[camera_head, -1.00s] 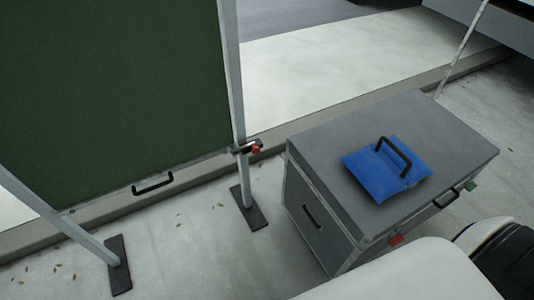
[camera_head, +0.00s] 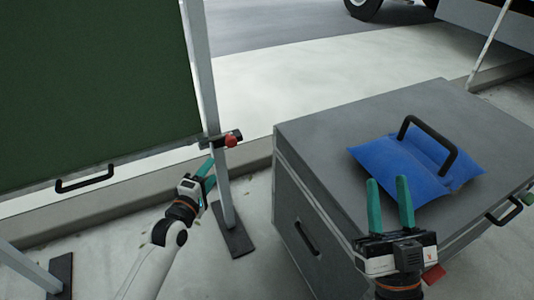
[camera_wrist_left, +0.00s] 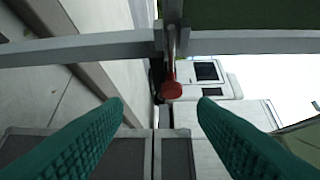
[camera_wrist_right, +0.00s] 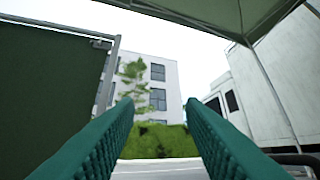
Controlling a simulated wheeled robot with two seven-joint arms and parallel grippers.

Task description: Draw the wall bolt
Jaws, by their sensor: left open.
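The wall bolt is a dark bar with a red knob (camera_head: 232,139) on the grey post at the right edge of the green wall panel (camera_head: 95,90). My left gripper (camera_head: 209,174) is just below and left of the knob, open and apart from it. In the left wrist view the red knob (camera_wrist_left: 171,90) sits between and beyond the two spread green fingers. My right gripper (camera_head: 389,192) is open and empty, fingers pointing up, in front of the grey case. The right wrist view shows only background between its fingers.
A large grey case (camera_head: 330,120) stands right of the post, with a blue sandbag (camera_head: 410,168) with a black handle on top. The panel has a black handle (camera_head: 85,178) at its bottom edge. The post's dark foot (camera_head: 233,232) rests on the floor.

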